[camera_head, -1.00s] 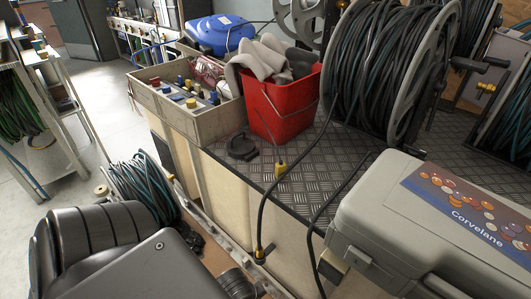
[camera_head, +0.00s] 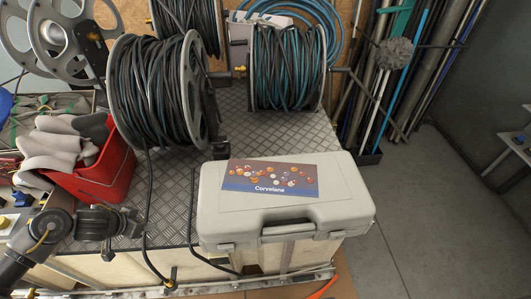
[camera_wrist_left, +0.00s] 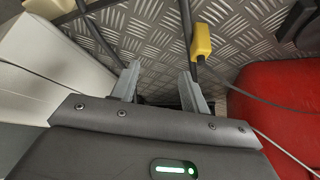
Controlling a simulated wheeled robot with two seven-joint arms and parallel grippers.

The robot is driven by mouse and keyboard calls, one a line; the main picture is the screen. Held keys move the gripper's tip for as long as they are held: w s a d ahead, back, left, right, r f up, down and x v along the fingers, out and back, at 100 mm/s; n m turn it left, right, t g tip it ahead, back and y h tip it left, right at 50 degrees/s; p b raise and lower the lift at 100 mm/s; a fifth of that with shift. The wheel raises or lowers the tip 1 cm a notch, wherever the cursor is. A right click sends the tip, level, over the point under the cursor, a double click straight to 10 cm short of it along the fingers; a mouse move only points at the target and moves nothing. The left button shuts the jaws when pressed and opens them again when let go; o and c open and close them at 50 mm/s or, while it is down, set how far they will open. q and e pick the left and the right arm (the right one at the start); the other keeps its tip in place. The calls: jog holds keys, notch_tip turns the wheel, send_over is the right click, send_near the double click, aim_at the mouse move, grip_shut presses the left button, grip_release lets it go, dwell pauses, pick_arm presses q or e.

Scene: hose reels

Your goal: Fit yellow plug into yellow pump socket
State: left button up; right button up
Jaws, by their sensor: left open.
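My left gripper (camera_head: 134,222) is low over the metal deck, in front of the red bucket. In the left wrist view my gripper (camera_wrist_left: 159,84) is open, with nothing visibly held between its fingers. A yellow plug (camera_wrist_left: 203,40) with a thin grey cable lies on the deck just beyond the right finger, apart from it, near the red bucket. A dark hose passes beside it. In the head view this plug does not show; the left wrist may hide it. I cannot make out the yellow pump socket for certain. My right gripper is not in view.
A red bucket (camera_head: 104,168) with grey cloths stands beside the left wrist. A grey case (camera_head: 350,205) stands at the deck's front. Hose reels (camera_head: 150,95) stand behind. A hose hangs over the front edge with a brass-coloured end (camera_head: 170,284).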

pick_arm(q)
jog(key=a+r+n+g+p, duration=0.1)
jog(key=a+r, duration=0.3)
jog(key=a, duration=0.3)
jog(key=shift+y, duration=0.4)
jog(key=x, duration=0.5)
jog(key=shift+d+f, duration=0.2)
jog(key=shift+f, duration=0.05)
jog(key=shift+s+d+x, duration=0.1)
jog(key=shift+d+x, duration=0.05)
jog(key=shift+x, duration=0.85)
jog(key=shift+s+d+x, duration=0.15)
jog(key=shift+x, duration=0.85)
jog(key=shift+w+d+f, duration=0.1)
jog(key=shift+w+f, duration=0.2)
jog(key=shift+f, duration=0.3)
grip_shut()
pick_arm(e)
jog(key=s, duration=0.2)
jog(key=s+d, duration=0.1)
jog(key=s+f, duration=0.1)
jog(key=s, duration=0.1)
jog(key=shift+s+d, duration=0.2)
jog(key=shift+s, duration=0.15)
